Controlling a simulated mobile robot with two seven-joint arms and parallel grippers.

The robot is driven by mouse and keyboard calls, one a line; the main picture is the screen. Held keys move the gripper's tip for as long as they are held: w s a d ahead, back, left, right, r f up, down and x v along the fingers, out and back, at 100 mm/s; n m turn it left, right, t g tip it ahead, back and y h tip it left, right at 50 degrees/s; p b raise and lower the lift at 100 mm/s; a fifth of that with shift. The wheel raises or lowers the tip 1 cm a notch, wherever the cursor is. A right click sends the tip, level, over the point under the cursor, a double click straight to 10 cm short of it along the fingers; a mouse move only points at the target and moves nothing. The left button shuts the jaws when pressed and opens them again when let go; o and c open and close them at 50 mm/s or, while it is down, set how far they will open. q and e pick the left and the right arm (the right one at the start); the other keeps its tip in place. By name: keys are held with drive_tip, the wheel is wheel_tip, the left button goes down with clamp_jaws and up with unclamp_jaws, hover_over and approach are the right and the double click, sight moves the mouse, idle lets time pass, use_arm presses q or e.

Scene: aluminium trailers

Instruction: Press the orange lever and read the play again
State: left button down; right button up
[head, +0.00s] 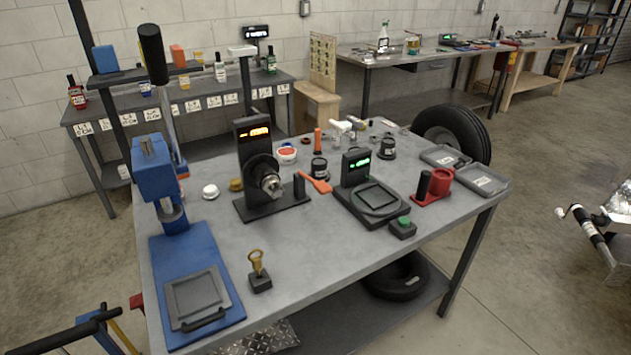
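The orange lever (317,183) lies low at the right side of a black test stand (258,165), its broad end toward the stand and angled across the table. How it joins the stand is hard to tell. The stand carries a round black hub with a metal spindle (271,184) facing front. Its display (259,131) is lit orange, with digits too small to read. A short black post (299,185) stands on the stand's base close to the lever. Neither of my grippers is in view.
A blue press (165,190) with a tall black-topped handle stands at the left of the grey table (300,260). A green-lit device (370,200) with a green button (403,226) sits right of the lever. A brass piece (257,265) stands in front.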

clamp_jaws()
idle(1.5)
